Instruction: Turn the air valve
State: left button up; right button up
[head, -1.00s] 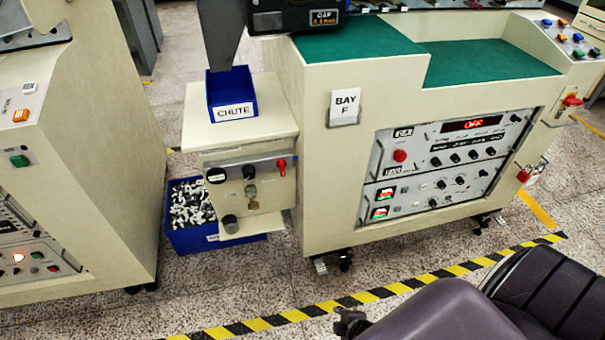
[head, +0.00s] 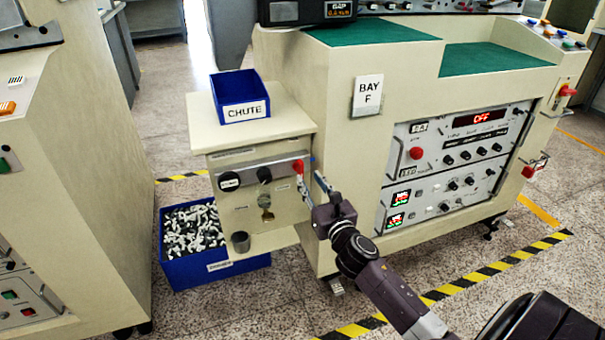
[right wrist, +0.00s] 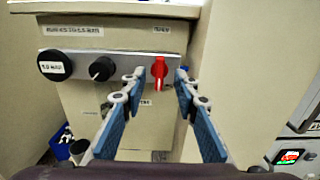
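The air valve is a small red lever (head: 298,166) at the right end of the grey strip on the cream panel under the chute shelf. In the right wrist view the red lever (right wrist: 159,69) stands roughly upright in the picture, between my finger tips as seen from the wrist. My right gripper (head: 312,184) is in front of the panel's right side, close to the lever. In the right wrist view its two blue-padded fingers (right wrist: 160,78) are spread apart, with nothing held. Whether they touch the lever cannot be told. My left gripper is not in view.
Black knobs (head: 264,175) sit left of the lever. A blue CHUTE bin (head: 246,110) stands on the shelf above, and a blue crate (head: 212,270) of small parts on the floor below. The BAY F cabinet (head: 345,150) rises close to the right of my gripper.

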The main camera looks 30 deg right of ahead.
aim_at(302, 168)
jog(key=x, duration=0.5)
jog(key=shift+b, duration=0.3)
jog(key=shift+x, duration=0.85)
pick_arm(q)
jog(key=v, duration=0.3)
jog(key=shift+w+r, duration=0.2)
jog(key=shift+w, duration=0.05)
pick_arm(e)
grip_shut()
